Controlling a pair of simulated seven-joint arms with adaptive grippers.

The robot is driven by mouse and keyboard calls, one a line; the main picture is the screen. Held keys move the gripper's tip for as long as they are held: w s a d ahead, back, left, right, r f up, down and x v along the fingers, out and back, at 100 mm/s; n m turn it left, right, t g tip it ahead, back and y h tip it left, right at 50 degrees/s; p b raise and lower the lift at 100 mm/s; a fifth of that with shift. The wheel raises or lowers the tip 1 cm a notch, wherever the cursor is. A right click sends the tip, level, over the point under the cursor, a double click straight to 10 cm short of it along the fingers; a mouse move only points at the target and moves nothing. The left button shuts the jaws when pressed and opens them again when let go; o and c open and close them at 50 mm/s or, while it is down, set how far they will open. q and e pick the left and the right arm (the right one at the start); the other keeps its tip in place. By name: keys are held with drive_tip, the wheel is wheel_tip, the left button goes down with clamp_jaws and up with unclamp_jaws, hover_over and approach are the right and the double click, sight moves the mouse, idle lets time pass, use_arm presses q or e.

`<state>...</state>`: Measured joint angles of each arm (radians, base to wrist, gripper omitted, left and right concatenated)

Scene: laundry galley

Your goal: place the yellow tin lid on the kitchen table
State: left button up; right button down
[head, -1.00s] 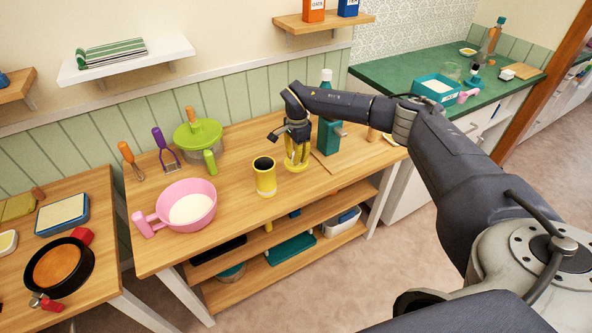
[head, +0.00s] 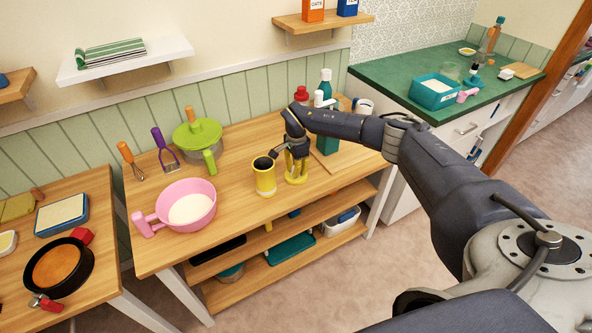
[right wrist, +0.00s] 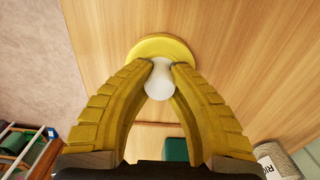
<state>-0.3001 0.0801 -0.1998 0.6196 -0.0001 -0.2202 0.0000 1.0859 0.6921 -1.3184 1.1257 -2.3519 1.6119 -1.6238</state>
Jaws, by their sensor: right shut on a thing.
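The yellow tin lid (head: 297,181) is a flat round disc low under my right gripper (head: 296,174), at or just above the wooden kitchen table (head: 236,198). In the right wrist view the lid (right wrist: 150,46) shows a white knob (right wrist: 159,82), and the yellow fingers of my right gripper (right wrist: 161,66) are shut on that knob. I cannot tell whether the lid touches the table. An open yellow tin (head: 265,179) with a dark inside stands just left of the lid. My left gripper is not in view.
A pink bowl (head: 199,189) and a pot with a green lid (head: 198,133) stand to the left. The table's front edge is near.

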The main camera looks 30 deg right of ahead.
drive_tip(key=shift+f, duration=0.1)
drive_tip(key=c, duration=1.4)
unclamp_jaws()
drive_tip(key=shift+o, duration=0.2)
wheel_tip(320, 180, up, 12)
